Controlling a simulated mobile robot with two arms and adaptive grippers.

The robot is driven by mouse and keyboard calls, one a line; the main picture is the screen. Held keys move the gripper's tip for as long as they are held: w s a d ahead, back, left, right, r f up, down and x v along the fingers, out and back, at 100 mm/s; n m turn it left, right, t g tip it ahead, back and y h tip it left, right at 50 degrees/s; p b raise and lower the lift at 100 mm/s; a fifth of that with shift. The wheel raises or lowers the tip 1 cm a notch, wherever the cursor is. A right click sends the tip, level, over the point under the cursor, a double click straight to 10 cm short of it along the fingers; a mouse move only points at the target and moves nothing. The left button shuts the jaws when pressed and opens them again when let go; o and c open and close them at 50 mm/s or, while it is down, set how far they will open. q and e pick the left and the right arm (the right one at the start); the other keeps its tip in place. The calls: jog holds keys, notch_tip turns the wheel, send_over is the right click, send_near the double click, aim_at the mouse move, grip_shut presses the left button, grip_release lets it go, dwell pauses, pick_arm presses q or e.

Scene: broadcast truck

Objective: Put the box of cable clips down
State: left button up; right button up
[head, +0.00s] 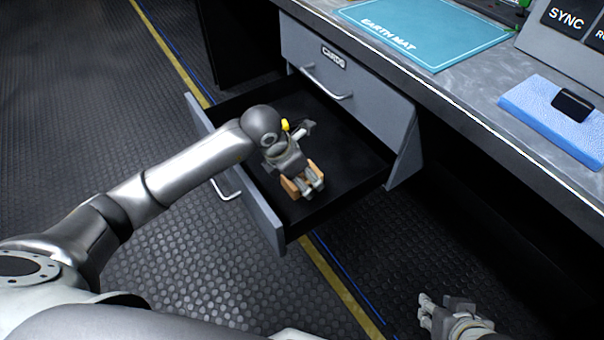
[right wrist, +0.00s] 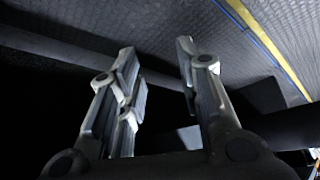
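The box of cable clips (head: 289,187) is a small orange-brown box, partly hidden by my left gripper, in the open drawer (head: 347,167). My left gripper (head: 313,186) reaches into this drawer from the left, with its fingers at the box. From this angle I cannot tell whether the fingers are shut on it, or whether the box touches the drawer floor. My right gripper (head: 432,312) is low at the bottom right, over the floor and away from the drawer. In the right wrist view its two fingers (right wrist: 160,75) stand apart with nothing between them.
The drawer's grey front and side walls stand around my left gripper. A closed drawer labelled CARDS (head: 345,80) is just above. The desk holds a teal EARTH MAT (head: 428,30), a blue case (head: 556,108) and a SYNC panel (head: 566,18). The drawer's right part is bare.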

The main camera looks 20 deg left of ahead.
dwell(0.3)
pick_arm(q)
jog(key=shift+r, duration=0.25)
jog(key=p+v, duration=0.1)
jog(key=v, duration=0.3)
jog(key=shift+r, duration=0.2)
jog(key=p+v, duration=0.1)
jog(key=v, duration=0.5)
jog(key=shift+a+r, duration=0.1)
jog(key=shift+s+a+r+p, duration=0.1)
jog(key=shift+s+r+p, duration=0.2)
jog(key=shift+r, duration=0.15)
pick_arm(e)
jog(key=s, duration=0.1)
jog(key=s+d+g, duration=0.1)
jog(key=s, duration=0.1)
jog(key=s+g, duration=0.1)
jog(key=shift+s+d+r+h, duration=0.15)
jog(key=shift+s+r+h, duration=0.1)
jog(key=shift+r+h, duration=0.1)
pick_arm(q)
jog(key=shift+r, duration=0.1)
pick_arm(e)
jog(key=shift+w, duration=0.1)
